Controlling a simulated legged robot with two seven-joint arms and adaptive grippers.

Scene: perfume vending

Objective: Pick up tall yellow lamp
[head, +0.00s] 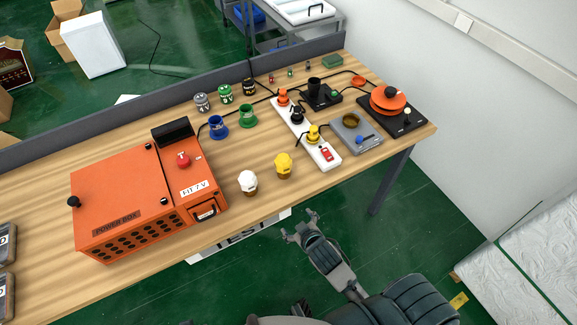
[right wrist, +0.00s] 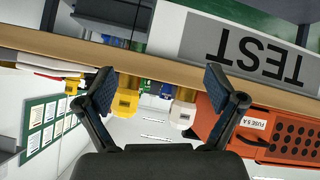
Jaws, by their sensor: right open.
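A yellow lamp (head: 283,166) with a gold-brown base stands upright near the front edge of the table (head: 240,215). A white lamp (head: 247,182) of similar build stands to its left. My right gripper (head: 300,226) is open and empty, below and in front of the table edge, apart from the lamp. In the right wrist view, which is upside down, the yellow lamp (right wrist: 126,98) shows between the spread fingers (right wrist: 159,76), nearer the left finger. The white lamp (right wrist: 183,112) shows nearer the right finger.
An orange power box (head: 125,195) stands on the left. A white power strip (head: 305,135) with several plugs, one yellow (head: 313,134), lies behind the yellow lamp. Blue (head: 218,127) and green (head: 247,115) items stand further back. A TEST sign (head: 238,237) hangs below the front edge.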

